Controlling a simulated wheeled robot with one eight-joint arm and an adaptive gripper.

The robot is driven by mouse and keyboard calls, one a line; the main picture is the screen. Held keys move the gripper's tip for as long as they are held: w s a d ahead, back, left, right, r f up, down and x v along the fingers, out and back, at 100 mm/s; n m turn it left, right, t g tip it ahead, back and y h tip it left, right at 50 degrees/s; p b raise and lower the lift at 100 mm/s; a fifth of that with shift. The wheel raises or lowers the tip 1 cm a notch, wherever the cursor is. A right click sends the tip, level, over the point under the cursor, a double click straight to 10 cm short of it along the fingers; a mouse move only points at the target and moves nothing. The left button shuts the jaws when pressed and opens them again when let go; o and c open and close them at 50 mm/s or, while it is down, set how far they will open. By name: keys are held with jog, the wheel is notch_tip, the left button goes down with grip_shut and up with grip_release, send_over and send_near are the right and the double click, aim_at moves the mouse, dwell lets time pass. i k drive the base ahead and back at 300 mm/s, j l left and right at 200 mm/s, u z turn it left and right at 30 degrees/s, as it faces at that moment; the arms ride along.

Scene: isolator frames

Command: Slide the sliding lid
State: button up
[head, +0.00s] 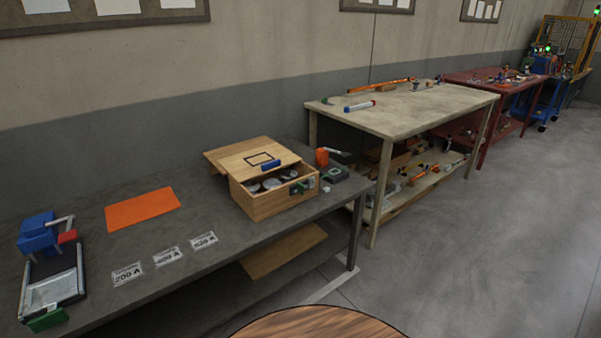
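A light wooden box (265,205) stands near the right end of the grey workbench. Its flat wooden sliding lid (235,157) sits on top, shifted toward the back left and overhanging the box there. The lid has a dark square outline and a blue handle (270,165) near its front edge. The front part of the box is uncovered, and several round grey and white pieces (272,184) show inside. My gripper is not in view.
On the grey bench (200,275) lie an orange mat (142,209), several printed labels (167,256), a blue vise-like tool (38,235) and a tray (53,289). An orange-handled device (322,158) stands behind the box. A pale table (410,110) stands right; the floor in front is clear.

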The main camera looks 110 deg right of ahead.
aim_at(245, 167)
jog(key=z, duration=3.85)
